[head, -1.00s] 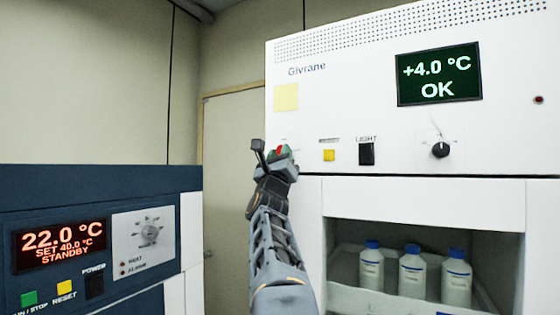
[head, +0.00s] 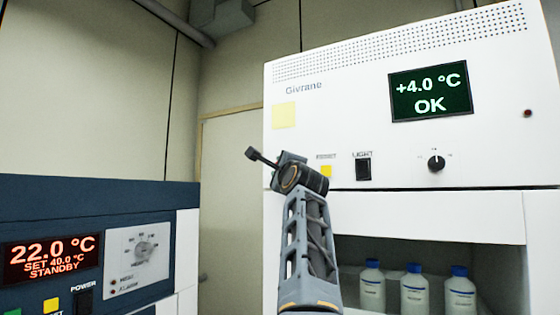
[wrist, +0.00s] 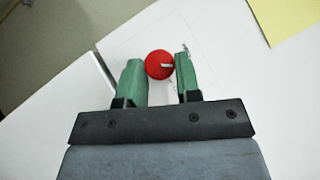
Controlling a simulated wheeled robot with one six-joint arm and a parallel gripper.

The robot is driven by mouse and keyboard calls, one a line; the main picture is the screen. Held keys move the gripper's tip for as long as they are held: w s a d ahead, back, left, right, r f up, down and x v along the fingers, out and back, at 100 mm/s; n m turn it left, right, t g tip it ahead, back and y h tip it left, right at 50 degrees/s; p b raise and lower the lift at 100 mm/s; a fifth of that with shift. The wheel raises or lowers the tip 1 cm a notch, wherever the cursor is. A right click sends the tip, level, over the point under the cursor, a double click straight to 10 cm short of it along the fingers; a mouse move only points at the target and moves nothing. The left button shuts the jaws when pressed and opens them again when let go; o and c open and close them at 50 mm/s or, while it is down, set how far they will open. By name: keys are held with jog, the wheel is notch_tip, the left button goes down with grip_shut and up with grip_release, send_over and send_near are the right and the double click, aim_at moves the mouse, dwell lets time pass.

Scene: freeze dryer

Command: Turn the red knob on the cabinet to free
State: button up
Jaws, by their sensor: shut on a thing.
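The red knob (wrist: 159,64) is round with a pale pointer mark that points right in the wrist view. It sits on the white cabinet's front panel, inside a thin outlined square. My gripper (wrist: 157,70) is shut on the knob, one green finger on each side. In the head view my wrist and arm cover the knob and fingers, at the lower left of the white cabinet's (head: 340,110) control panel. Any labels around the knob are too small to read or hidden.
Right of my wrist are a yellow button (head: 326,171), a black light switch (head: 363,169) and a black dial (head: 436,163). Below, an open bay holds several blue-capped bottles (head: 414,290). A dark blue unit (head: 150,195) stands at the left.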

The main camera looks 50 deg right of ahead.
jog(key=n+g+y+p, duration=0.1)
jog(key=n+p, duration=0.1)
jog(key=r+n+g+y+p, duration=0.1)
jog(key=n+g+p, duration=0.1)
jog(key=p, duration=0.1)
jog(key=shift+n+y+p, duration=0.3)
jog(key=shift+n+y, duration=0.1)
jog(key=shift+g, duration=0.3)
dwell(0.3)
jog(key=o, duration=0.9)
jog(key=shift+f, duration=0.1)
jog(key=shift+s, duration=0.1)
jog(key=b+v, duration=0.2)
jog(key=v, duration=1.1)
jog(key=shift+s+a+b, duration=0.25)
jog(key=shift+b, duration=0.1)
